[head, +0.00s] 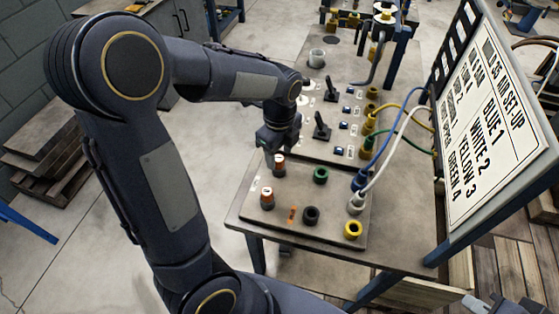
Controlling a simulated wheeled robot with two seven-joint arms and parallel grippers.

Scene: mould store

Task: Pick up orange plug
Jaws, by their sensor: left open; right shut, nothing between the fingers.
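Two small plugs with orange-red bodies, pale tops and dark bases stand on the near panel of the bench. One plug (267,198) is near the panel's left edge. The other plug (279,166) is farther back, just below my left gripper (272,156). My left gripper points down and is open; I cannot tell whether its fingers touch or surround that plug. A small flat orange mark (291,214) lies between the near plug and a black socket. My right gripper (484,304) shows only partly at the bottom right edge, shut and empty, away from the panel.
The panel (331,235) also carries green (321,175), black (311,215) and yellow (353,230) sockets. Blue (359,181) and white (356,203) cable connectors stand at its right, their cables arching up. A tilted sign board (497,120) stands right. Joystick levers (322,128) stand behind.

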